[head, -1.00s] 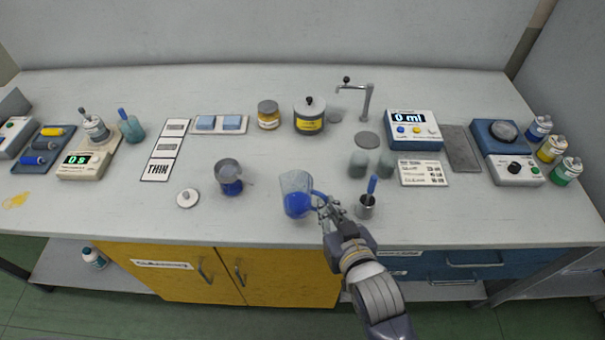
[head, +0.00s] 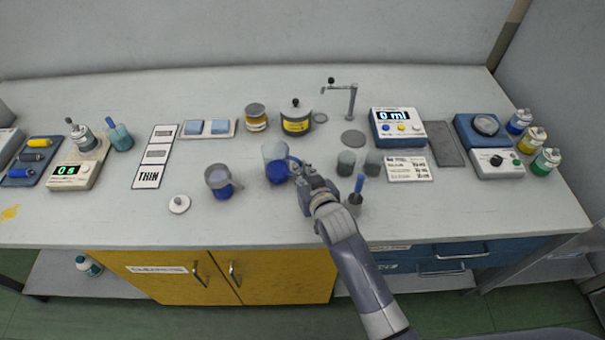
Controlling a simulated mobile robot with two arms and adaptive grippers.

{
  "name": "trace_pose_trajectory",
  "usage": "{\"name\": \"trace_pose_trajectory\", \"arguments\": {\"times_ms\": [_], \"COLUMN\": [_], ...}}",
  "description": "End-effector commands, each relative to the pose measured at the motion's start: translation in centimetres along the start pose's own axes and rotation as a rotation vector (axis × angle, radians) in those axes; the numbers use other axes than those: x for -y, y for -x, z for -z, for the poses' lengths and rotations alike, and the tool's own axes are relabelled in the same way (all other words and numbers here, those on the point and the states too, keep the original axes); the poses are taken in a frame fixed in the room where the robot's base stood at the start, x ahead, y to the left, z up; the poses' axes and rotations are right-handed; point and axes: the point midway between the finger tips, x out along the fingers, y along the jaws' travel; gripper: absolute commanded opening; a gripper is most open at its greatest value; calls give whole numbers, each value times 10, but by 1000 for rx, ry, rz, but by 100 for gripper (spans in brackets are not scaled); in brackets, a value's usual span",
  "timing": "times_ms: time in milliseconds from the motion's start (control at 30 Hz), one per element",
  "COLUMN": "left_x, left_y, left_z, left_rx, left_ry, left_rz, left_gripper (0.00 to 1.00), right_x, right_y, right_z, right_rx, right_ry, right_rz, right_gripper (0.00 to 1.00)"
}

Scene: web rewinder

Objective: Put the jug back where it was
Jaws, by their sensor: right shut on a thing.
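The jug (head: 270,153) is clear, with blue liquid in its lower part and a blue handle on its right. It looks about upright near the middle of the bench. My right gripper (head: 297,170) is shut on its handle from the right. I cannot tell whether the jug's base touches the bench or hangs just above it. My left gripper is not in view.
A yellow-labelled pot (head: 296,118) and an amber jar (head: 256,118) stand behind.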

Motion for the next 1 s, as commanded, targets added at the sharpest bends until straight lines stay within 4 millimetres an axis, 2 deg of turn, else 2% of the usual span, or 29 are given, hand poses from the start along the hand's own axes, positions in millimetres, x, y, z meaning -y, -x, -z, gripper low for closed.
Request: {"name": "trace_pose_trajectory", "arguments": {"times_ms": [133,467,500,567,600,1000], "left_x": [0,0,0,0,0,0], "left_y": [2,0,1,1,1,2], "left_z": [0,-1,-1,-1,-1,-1], "left_rx": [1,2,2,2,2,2], "left_ry": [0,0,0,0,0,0], "left_rz": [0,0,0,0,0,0], "left_gripper": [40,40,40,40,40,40], "right_x": [0,0,0,0,0,0], "right_y": [-4,-5,-5,-5,-5,-2], "right_z": [-8,-12,-12,-12,-12,-11], "right_rx": [-3,-4,-2,-2,-2,-2], "right_ry": [-1,-1,0,0,0,0], "right_rz": [0,1,0,0,0,0], "right_gripper": [0,0,13,26,28,28]}}
